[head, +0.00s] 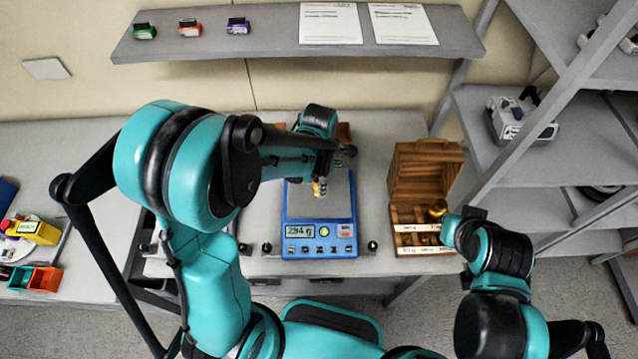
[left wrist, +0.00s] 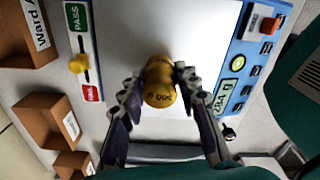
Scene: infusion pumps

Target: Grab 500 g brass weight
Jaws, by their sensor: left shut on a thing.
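The brass weight (left wrist: 160,84) marked 500 g is clasped between both fingers of my left gripper (left wrist: 157,76), in the left wrist view. It is over the silver pan (left wrist: 205,30) of the blue scale (head: 320,232). I cannot tell whether its base touches the pan. In the head view my left gripper (head: 320,186) points down over the pan, and only a small part of the weight shows beneath the arm.
An open wooden weight box (head: 425,172) with brass weights stands right of the scale. A PASS/FAIL panel with a yellow knob (left wrist: 79,64) and brown trays (left wrist: 42,120) lie beside the pan. Grey shelving (head: 505,162) rises at the right. A shelf (head: 270,38) hangs above.

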